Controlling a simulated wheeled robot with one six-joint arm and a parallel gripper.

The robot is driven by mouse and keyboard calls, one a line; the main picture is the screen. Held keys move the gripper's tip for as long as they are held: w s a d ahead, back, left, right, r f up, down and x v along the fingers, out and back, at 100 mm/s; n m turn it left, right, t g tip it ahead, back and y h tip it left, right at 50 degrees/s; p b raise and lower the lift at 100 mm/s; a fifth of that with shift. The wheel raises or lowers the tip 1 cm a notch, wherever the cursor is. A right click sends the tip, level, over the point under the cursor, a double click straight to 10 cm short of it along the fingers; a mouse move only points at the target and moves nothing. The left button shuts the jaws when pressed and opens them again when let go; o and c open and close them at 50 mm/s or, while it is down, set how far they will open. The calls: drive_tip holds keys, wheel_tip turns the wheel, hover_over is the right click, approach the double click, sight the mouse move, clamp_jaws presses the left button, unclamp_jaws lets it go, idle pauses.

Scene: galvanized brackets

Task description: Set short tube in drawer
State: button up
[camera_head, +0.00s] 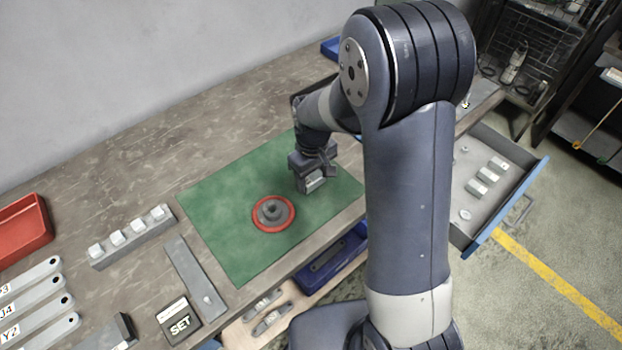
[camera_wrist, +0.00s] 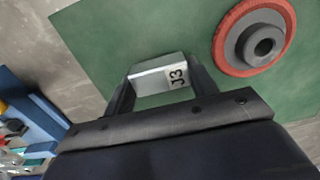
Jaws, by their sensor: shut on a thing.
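My gripper (camera_head: 309,178) is shut on a silver, box-shaped short tube (camera_wrist: 152,80) with a white label reading J3. In the wrist view the tube sits between both fingers. In the head view the tube (camera_head: 315,183) shows under my gripper, over the right part of the green mat; I cannot tell whether it touches the mat. The drawer (camera_head: 477,220) stands open at the right, with a grey floor and a blue front. Several small silver pieces lie in it. My arm hides its left side.
A grey flanged part (camera_head: 274,211) sits on a red ring (camera_head: 289,223) on the green mat (camera_head: 228,235). A block with white-topped pegs (camera_head: 133,236), a flat bar (camera_head: 194,277) and a SET box (camera_head: 179,320) lie left. A blue bin (camera_head: 337,262) is below the front edge.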

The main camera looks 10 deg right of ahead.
drive_tip(key=shift+f, duration=0.95)
drive_tip(key=shift+f, duration=0.15)
drive_tip(key=o, duration=1)
